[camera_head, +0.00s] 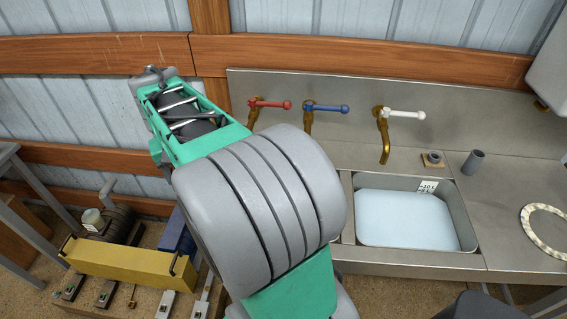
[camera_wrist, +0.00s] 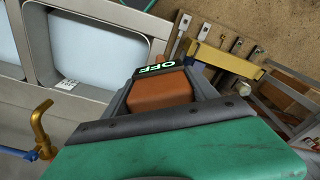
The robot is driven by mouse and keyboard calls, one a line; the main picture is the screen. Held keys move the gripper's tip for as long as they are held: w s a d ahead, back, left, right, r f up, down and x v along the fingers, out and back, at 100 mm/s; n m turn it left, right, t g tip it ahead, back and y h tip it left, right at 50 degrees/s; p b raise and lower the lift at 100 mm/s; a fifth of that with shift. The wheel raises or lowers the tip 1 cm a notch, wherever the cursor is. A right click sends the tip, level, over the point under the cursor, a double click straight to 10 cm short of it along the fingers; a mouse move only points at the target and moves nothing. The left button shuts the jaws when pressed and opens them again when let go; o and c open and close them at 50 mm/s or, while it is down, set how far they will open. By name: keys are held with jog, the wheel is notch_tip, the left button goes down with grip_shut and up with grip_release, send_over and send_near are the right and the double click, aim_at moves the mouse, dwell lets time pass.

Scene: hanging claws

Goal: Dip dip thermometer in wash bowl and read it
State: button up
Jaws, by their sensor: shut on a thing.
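In the wrist view, my gripper (camera_wrist: 162,97) is shut on an orange-brown block with a dark end plate, which looks like the dip thermometer (camera_wrist: 160,86). Its green display text reads "OFF", upside down in this view. Its probe is hidden. The head view hides my gripper and the thermometer behind my arm. A steel basin (camera_head: 466,230) with pale blue water shows in the head view. The wrist view shows two such basins side by side, the nearer one (camera_wrist: 38,55) with a label. I cannot tell which is the wash bowl. The thermometer appears beside the nearer basin.
Red (camera_head: 270,104), blue (camera_head: 330,108) and white (camera_head: 405,114) taps project from the splashback. A grey cup (camera_head: 473,162) and pale ring (camera_head: 526,222) sit on the right counter.

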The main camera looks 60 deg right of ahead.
jog(key=s+d+m+h+b, duration=0.1)
jog(key=s+d+m+b, duration=0.3)
jog(key=s+d+m, duration=0.8)
jog(key=s+d, duration=0.8)
jog(key=s, duration=0.1)
jog(key=shift+d+g+h+b, duration=0.3)
jog(key=shift+d+b, duration=0.05)
jog(key=shift+b, duration=0.05)
jog(key=shift+a+f, duration=0.1)
jog(key=shift+f, duration=0.05)
notch_tip(320, 180, down, 17)
jog(key=b, duration=1.4)
jog(key=shift+r, duration=0.2)
